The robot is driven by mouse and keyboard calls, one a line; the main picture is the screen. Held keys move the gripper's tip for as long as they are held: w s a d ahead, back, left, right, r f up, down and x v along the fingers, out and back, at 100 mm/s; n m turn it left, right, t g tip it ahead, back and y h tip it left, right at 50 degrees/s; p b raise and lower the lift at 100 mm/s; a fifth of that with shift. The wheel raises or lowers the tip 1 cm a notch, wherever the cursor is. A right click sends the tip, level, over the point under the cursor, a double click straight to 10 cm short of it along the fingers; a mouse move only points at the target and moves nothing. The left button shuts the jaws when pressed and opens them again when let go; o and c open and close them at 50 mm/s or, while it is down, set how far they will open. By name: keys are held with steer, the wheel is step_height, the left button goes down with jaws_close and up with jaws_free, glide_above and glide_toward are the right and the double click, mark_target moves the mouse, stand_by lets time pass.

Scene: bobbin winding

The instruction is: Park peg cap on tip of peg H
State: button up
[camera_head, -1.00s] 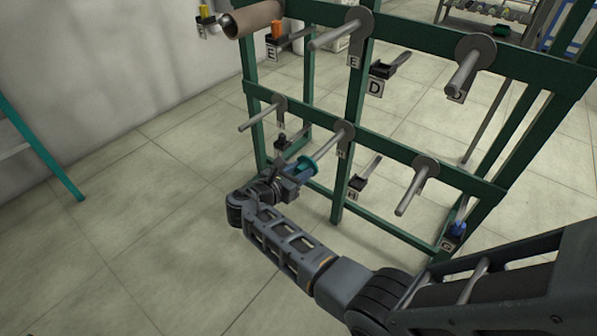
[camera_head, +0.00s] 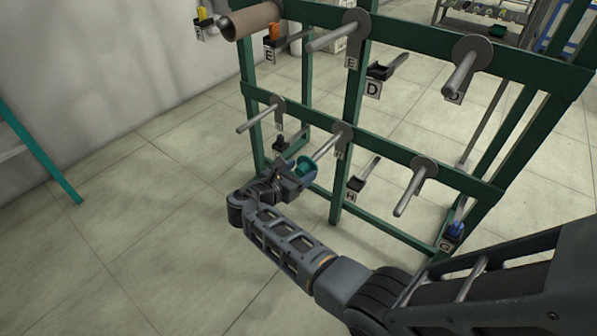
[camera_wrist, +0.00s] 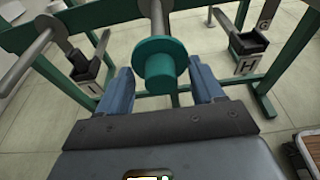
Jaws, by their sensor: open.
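The peg cap (camera_wrist: 160,67) is a teal flanged cylinder. In the wrist view it sits on the tip of a grey peg (camera_wrist: 157,18), lined up with it. In the head view this is peg H (camera_head: 327,147), marked by the plate at its root, with the teal cap (camera_head: 305,166) at its near end. My gripper (camera_wrist: 164,88) is open, with one blue finger on each side of the cap and a visible gap to both. In the head view my gripper (camera_head: 293,178) is at the cap and partly covers it.
The green rack (camera_head: 395,148) carries several other pegs. Labelled holders H (camera_wrist: 246,45) and I (camera_wrist: 84,68) flank the peg in the wrist view. A brown tube (camera_head: 252,20) is on the upper left peg. Floor left of my arm is clear.

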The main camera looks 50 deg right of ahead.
steer(key=shift+a, duration=0.1)
steer(key=p+v, duration=0.1)
steer(key=v, duration=0.6)
steer(key=shift+a+p, duration=0.3)
steer(key=shift+r, duration=0.1)
